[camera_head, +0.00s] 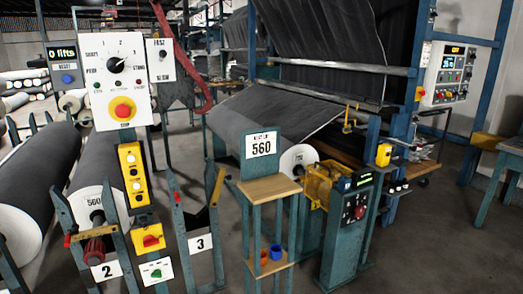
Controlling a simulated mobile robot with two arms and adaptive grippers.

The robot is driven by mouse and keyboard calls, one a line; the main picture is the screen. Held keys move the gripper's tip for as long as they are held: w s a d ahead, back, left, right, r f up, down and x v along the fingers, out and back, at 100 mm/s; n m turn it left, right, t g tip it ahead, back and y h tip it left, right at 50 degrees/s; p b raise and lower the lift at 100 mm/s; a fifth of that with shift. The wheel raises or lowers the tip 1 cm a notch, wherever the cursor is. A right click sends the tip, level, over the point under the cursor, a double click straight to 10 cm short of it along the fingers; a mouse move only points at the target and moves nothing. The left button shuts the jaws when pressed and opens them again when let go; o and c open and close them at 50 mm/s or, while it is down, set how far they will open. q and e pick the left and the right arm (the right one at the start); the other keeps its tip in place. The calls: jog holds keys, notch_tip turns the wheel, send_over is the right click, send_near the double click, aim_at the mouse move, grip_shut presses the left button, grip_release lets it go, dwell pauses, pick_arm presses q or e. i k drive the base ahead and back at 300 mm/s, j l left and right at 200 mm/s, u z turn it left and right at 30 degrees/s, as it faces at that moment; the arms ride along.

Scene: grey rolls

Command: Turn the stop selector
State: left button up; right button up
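A white control panel (121,75) stands upright at the upper left. A black rotary selector knob (116,65) sits in its upper middle, with small printed labels around it that are hard to read. Its white pointer mark seems to point to the upper right. Below it is a red mushroom button on a yellow round plate (122,109), with a small label under it. I cannot tell for sure which of these is the stop selector. Neither of my grippers is in view.
Below are a yellow button box (133,174) and a yellow-red switch (148,238). Large grey rolls (40,180) lie at left. A stand signed 560 (261,145) is in the middle. Floor is free at lower right.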

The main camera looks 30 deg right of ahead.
aim_at(115, 64)
jog(key=i+j, duration=0.1)
jog(key=j, duration=0.3)
jog(key=i+j, duration=0.15)
jog(key=j, duration=0.25)
jog(key=i+j, duration=0.1)
jog(key=j, duration=0.35)
jog(key=i+j, duration=0.15)
jog(key=j, duration=0.25)
jog(key=i+j, duration=0.1)
jog(key=j, duration=0.3)
jog(key=i+j, duration=0.1)
jog(key=j, duration=0.3)
